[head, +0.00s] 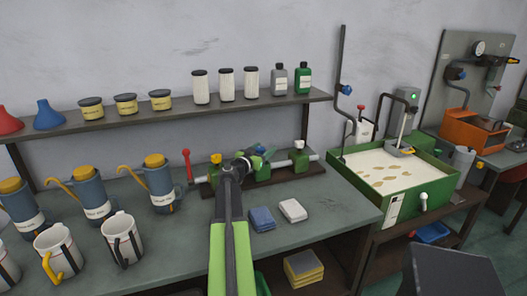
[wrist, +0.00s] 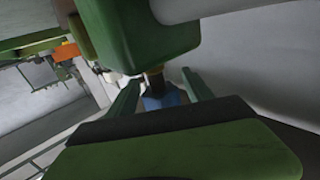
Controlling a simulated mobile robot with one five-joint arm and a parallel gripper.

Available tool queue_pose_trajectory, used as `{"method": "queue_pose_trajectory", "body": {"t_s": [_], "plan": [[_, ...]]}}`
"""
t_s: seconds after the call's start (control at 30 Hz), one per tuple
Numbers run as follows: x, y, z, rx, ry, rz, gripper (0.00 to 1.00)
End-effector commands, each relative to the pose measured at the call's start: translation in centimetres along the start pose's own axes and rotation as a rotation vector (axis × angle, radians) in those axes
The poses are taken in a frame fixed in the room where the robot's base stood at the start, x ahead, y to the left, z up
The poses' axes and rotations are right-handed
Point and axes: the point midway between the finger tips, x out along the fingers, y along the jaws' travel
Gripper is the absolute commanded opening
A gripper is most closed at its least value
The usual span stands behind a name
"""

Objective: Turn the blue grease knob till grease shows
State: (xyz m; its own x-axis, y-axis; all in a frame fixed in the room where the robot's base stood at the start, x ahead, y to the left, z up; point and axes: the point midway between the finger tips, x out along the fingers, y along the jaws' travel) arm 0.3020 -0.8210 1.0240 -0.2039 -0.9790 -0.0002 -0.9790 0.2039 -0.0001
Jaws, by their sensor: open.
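A blue knob (head: 262,149) shows at the bench fixture (head: 285,172) in the head view, partly hidden by my gripper (head: 263,160). In the wrist view a blue knob (wrist: 165,98) on a short brownish stem sits by a green block (wrist: 135,30). My gripper (wrist: 160,92) is open there, with one green finger on each side of the blue knob. I cannot tell whether either finger touches it. The gripper body hides the knob's lower part. No grease can be made out.
The fixture also carries a red lever (head: 187,162), a yellow knob (head: 216,158) and a green end block (head: 301,157). A blue sponge (head: 262,218) and a white block (head: 293,210) lie in front. Oil cans (head: 158,185) and mugs (head: 121,240) stand left.

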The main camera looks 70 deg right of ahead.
Motion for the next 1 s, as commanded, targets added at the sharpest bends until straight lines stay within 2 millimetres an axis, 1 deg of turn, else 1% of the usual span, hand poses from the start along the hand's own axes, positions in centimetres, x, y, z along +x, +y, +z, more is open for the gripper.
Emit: {"method": "queue_pose_trajectory", "body": {"t_s": [0.13,0.57,0.6,0.63,0.7,0.87,1.0], "plan": [[0.0,0.0,0.0,0.000,0.000,0.000,0.58],[0.0,0.1,0.0,0.000,0.000,0.002,0.02],[-1.2,0.9,0.0,0.000,0.000,0.005,0.00],[-0.6,0.5,0.0,0.000,0.000,0.005,0.00],[-0.2,0.4,0.0,0.000,0.000,0.003,0.00],[0.1,0.5,0.0,0.000,0.000,-0.023,0.00],[0.2,0.5,0.0,0.000,0.000,-0.084,0.00]]}}
